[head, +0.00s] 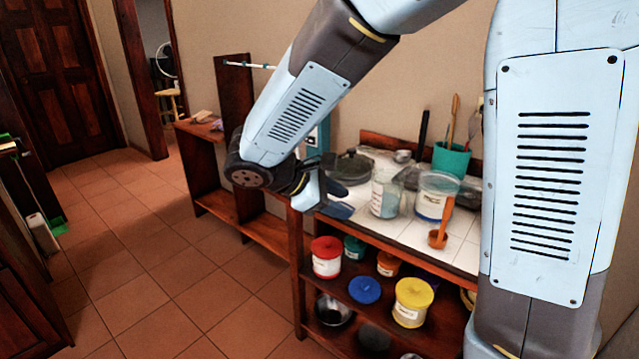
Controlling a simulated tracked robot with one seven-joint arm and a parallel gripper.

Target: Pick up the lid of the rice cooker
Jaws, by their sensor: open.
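My gripper (328,198) is open, above the left front edge of the white-tiled counter (400,233). Its jaws are dark blue and partly hidden by its own wrist. I see nothing between them. A dark round thing with a raised top (350,167) lies on the counter just behind and to the right of my gripper. I cannot tell whether it is the rice cooker's lid or a pan. No rice cooker can be clearly made out, and my arm hides part of the wall and counter.
Clear jars (385,194) and a white-and-blue tub (436,205) stand right of my gripper. An orange scoop (438,238) is in front of the tub. A teal utensil pot (450,160) stands behind. Lidded tubs (326,262) fill the shelf below. The tiled floor at left is clear.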

